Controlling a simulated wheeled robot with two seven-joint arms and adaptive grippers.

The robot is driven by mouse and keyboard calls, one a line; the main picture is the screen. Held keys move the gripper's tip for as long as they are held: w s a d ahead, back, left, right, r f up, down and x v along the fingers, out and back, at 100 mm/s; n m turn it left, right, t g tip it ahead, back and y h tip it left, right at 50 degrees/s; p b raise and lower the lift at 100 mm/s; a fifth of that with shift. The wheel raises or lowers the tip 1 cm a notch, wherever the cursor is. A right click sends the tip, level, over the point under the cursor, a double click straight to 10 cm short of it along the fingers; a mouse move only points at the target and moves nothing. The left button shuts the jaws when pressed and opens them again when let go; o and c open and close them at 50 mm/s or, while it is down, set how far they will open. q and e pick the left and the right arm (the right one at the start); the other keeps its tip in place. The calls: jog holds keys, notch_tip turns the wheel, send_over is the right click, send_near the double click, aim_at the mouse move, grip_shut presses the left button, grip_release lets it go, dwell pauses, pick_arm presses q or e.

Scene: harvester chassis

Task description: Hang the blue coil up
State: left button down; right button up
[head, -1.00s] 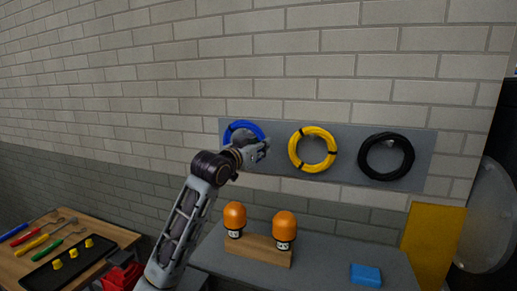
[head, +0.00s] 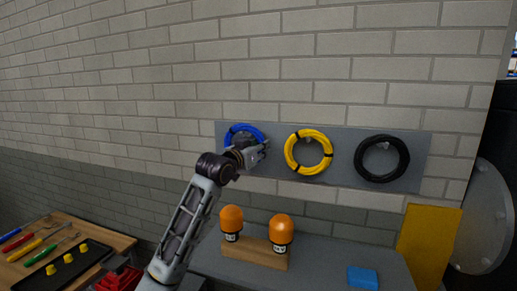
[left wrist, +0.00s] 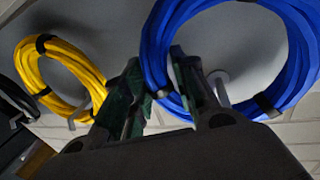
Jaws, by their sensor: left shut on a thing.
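The blue coil (head: 242,130) is against the left part of the grey wall panel (head: 345,150). My left gripper (head: 258,152) reaches up in front of it and hides its lower part. In the left wrist view the fingers (left wrist: 160,88) are shut on one side of the blue coil (left wrist: 155,45). A pale peg (left wrist: 218,85) shows inside the ring there, near the coil's strand. I cannot tell whether the coil's weight rests on the peg. My right gripper is not in view.
A yellow coil (head: 291,150) and a black coil (head: 403,160) hang to the right. Below, a bench (head: 330,250) carries two orange-topped items on a wooden block (head: 250,252) and a blue block (head: 363,278). A tool table (head: 115,240) stands at lower left.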

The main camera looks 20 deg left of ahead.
pick_arm(q)
jog(key=shift+w+f, duration=0.15)
jog(key=shift+w, duration=0.15)
jog(key=shift+f, duration=0.1)
dwell(0.3)
jog(key=c, duration=1.1)
grip_release()
jog(key=shift+o, duration=0.2)
jog(key=shift+f, duration=0.1)
jog(key=v, duration=1.2)
